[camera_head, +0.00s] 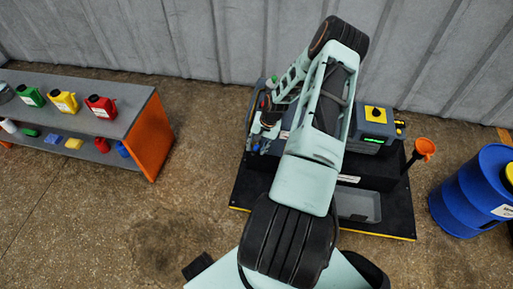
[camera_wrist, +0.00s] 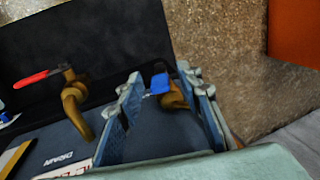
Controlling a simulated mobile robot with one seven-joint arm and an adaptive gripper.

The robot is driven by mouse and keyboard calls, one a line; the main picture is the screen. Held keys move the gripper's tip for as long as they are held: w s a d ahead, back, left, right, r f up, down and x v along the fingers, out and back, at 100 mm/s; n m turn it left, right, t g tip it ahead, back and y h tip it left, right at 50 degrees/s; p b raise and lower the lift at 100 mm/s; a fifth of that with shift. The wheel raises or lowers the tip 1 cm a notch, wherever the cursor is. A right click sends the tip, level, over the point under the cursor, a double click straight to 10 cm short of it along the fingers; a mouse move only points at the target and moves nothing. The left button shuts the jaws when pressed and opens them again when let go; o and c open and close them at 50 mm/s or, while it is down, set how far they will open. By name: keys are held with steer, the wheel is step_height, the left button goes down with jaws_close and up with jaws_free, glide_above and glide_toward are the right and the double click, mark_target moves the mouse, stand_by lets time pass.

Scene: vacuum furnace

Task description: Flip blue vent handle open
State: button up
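The blue vent handle (camera_wrist: 160,83) sits on a brass valve (camera_wrist: 176,98) in the wrist view. My gripper (camera_wrist: 160,76) is open, with one finger on each side of the blue handle. The handle shows between the fingertips, nearer the right one; I cannot tell whether that finger touches it. A red handle (camera_wrist: 36,79) on a brass drain valve (camera_wrist: 75,98) lies left of my gripper, beside a "DRAIN" label. In the head view my gripper (camera_head: 266,128) is small at the machine's left side, and the blue handle cannot be made out.
The machine stands on a black base (camera_head: 400,212) with a grey tray (camera_head: 358,205). An orange funnel (camera_head: 424,148) and a blue drum (camera_head: 474,195) are at right. A shelf (camera_head: 135,88) with colored canisters is at left. Floor is clear between shelf and machine.

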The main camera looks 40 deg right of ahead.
steer(key=shift+c, duration=0.6)
jaws_close()
steer(key=shift+a, duration=0.15)
steer(key=shift+w+g, duration=0.1)
steer(key=shift+g, duration=0.2)
steer(key=shift+w+a+g+h+b, duration=0.2)
steer(key=shift+g+h+b, duration=0.1)
steer(key=shift+g+h, duration=0.15)
steer(key=shift+w+a+g+h+b, duration=0.15)
steer(key=shift+g+h+b, duration=0.1)
steer(key=shift+g+h, duration=0.15)
steer(key=shift+o, duration=0.6)
jaws_free()
steer(key=shift+r, duration=0.1)
